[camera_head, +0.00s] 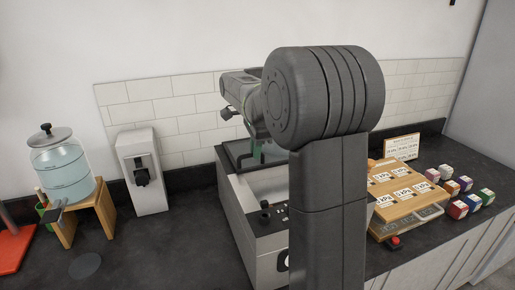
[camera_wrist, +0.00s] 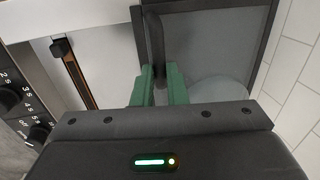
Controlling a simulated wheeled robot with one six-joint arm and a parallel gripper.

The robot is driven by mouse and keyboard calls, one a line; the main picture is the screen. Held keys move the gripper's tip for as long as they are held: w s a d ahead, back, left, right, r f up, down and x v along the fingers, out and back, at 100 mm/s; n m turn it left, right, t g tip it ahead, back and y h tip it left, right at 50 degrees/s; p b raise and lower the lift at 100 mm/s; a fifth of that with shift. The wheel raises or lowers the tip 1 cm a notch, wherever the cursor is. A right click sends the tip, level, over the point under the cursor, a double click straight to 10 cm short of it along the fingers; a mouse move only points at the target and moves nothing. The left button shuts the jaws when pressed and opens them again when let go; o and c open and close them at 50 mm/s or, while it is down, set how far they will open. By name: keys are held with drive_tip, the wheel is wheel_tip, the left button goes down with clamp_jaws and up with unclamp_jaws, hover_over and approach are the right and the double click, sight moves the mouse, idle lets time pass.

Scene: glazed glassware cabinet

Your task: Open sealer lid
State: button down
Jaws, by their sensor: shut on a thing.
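The sealer (camera_head: 262,235) is a light metal box with dark knobs on its front, partly hidden behind my arm in the head view. Its pale inside shows, and a brownish bar (camera_wrist: 75,72) lies there in the wrist view. The lid (camera_wrist: 205,50) is a grey see-through panel in a dark frame; in the head view it appears raised towards the wall, but its exact angle is hard to tell. My gripper (camera_wrist: 160,85) has green fingers shut on the lid's dark handle (camera_wrist: 155,38).
Left of the sealer stand a white dispenser (camera_head: 143,170) and a glass water jar (camera_head: 62,165) on a wooden stand. On the right are a wooden board with labels (camera_head: 400,190), a red button (camera_head: 394,242) and several small coloured boxes (camera_head: 471,202). The tiled wall is close behind.

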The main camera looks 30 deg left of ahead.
drive_tip(key=c, duration=1.5)
unclamp_jaws()
drive_tip(key=shift+o, duration=0.2)
wheel_tip(320, 180, up, 14)
drive_tip(key=s+d+b, duration=0.1)
drive_tip(key=d, duration=0.1)
drive_tip(key=shift+s+f, duration=0.2)
drive_tip(key=shift+s, duration=0.2)
drive_tip(key=shift+f, duration=0.15)
